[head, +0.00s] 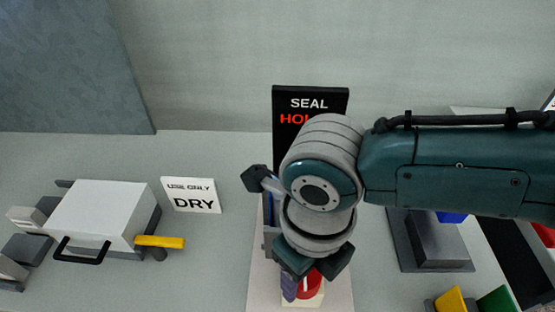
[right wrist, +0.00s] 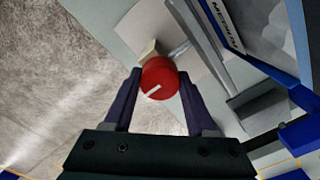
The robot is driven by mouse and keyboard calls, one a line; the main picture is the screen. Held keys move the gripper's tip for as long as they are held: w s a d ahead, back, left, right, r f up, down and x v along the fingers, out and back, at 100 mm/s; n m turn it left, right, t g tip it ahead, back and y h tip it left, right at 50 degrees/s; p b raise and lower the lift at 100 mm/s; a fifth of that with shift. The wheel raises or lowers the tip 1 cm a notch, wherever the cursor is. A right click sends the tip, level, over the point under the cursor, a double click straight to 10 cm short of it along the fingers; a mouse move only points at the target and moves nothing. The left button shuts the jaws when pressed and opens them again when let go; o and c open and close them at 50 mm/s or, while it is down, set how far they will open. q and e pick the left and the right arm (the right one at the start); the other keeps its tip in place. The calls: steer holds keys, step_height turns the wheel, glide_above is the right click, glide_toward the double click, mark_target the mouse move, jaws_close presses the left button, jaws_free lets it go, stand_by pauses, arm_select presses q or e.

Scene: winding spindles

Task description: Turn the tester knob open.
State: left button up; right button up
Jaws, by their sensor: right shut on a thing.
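The tester knob (head: 311,285) is a round red knob with a white line across its face. It sits low in the head view on a pale base, partly hidden by my right gripper (head: 301,288). In the right wrist view the knob (right wrist: 159,79) is between the two purple fingers of my right gripper (right wrist: 160,84), which is shut on it. The white line there runs slantwise, from lower left to upper right. A black sign (head: 309,103) reading "SEAL" and a partly covered red word stands behind my right arm. My left gripper is not in view.
A white-lidded box (head: 98,213) with a black handle and a yellow lever (head: 160,241) stands at left, beside a "DRY" card (head: 191,195). A dark grey stand (head: 437,240) is at right. Yellow (head: 451,301) and green (head: 496,299) pieces are at lower right.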

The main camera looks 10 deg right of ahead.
stand_by(0.3)
steer(key=o, duration=1.4)
step_height(320, 180, up, 10)
steer(key=shift+p, duration=0.8)
